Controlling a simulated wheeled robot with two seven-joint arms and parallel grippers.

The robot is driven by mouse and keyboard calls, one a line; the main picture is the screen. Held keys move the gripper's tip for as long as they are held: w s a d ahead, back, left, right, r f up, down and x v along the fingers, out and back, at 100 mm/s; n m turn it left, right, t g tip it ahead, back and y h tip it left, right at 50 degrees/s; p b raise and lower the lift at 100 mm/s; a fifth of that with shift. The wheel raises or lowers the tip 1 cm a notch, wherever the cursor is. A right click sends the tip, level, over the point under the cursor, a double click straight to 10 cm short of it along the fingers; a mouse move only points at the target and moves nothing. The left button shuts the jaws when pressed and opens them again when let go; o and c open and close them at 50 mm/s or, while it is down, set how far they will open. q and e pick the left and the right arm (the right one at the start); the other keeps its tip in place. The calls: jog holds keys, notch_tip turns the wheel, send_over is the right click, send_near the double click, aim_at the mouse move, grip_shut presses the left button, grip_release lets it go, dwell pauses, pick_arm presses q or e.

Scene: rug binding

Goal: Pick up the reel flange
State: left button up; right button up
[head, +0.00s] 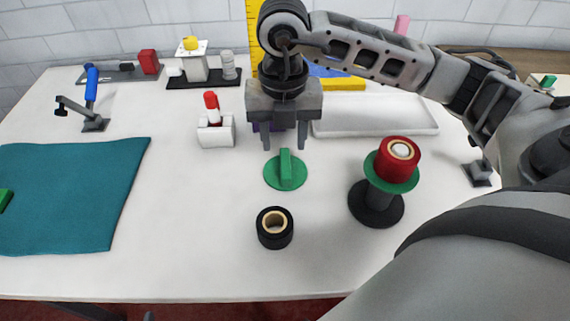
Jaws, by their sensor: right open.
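The reel flange, a flat green disc (272,179) with an upright green grip bar in its middle, lies on the white table near the centre of the head view. My right gripper (284,147) points down just above and behind the grip bar in the picture. Its two fingers are apart with nothing between them, and the flange appears to be resting on the table. A reel stand with a black base (376,208), a green disc and a red roll (399,158) stands to the right. My left gripper is not in view.
A black tape roll (275,228) lies in front of the flange. A white holder (216,134) with a red-capped marker stands left of my gripper, and a white tray (375,115) lies behind right. A teal rug (70,195) covers the left side.

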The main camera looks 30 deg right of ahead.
aim_at(285, 162)
jog(key=shift+s+d+f, duration=0.1)
jog(key=shift+f, duration=3)
grip_shut()
